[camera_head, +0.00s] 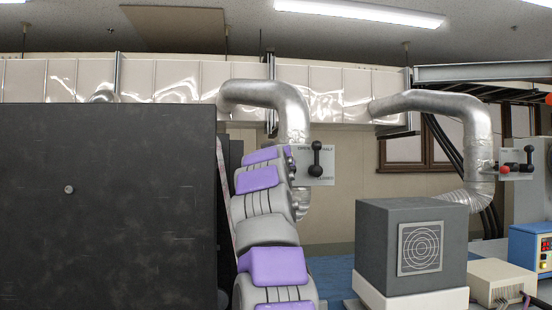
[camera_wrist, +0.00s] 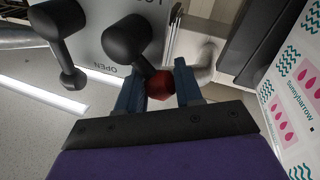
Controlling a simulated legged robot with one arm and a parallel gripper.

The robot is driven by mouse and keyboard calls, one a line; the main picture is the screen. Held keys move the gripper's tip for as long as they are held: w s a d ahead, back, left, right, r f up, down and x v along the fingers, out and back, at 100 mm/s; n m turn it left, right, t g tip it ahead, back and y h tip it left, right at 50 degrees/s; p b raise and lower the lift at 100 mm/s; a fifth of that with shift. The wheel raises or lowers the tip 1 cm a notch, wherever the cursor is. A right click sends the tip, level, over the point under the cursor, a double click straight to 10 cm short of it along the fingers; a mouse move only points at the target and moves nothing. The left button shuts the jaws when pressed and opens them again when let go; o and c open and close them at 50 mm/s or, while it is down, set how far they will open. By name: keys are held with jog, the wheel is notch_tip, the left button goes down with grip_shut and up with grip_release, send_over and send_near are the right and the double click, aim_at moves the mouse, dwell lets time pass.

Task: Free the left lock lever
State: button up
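In the wrist view the two blue fingers of my gripper (camera_wrist: 160,84) stand apart, one on each side of a red knob (camera_wrist: 160,86). The knob ends a black lever (camera_wrist: 135,45) on a grey plate (camera_wrist: 95,50) marked "OPEN". The knob nearly fills the gap, and whether both fingers press on it is unclear. A second black lever (camera_wrist: 65,45) on that plate is to the left, clear of the fingers. In the head view my arm covers the plate's left side; a black-knobbed lever (camera_head: 317,158) shows right of it. My gripper and the red knob are hidden there.
A second plate with a red-knobbed lever (camera_head: 504,169) is at the far right. A large dark panel (camera_head: 110,200) fills the left, close to my arm. A grey box (camera_head: 380,250) stands at right. A printed sheet (camera_wrist: 295,95) is at the wrist view's right.

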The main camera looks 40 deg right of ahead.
jog(key=shift+o, duration=1.4)
jog(key=shift+w+d, duration=0.1)
jog(key=shift+w, duration=0.05)
jog(key=shift+o, duration=0.4)
jog(key=shift+d, duration=0.1)
jog(key=shift+s, duration=0.2)
jog(key=shift+s+a+f+b, duration=0.1)
jog(key=shift+s+a+b, duration=0.05)
jog(key=shift+a+b, duration=0.2)
jog(key=b+v, duration=0.7)
jog(key=v, duration=0.9)
jog(key=shift+s+a+b, duration=0.2)
jog(key=shift+b, duration=0.15)
jog(key=shift+o, duration=0.2)
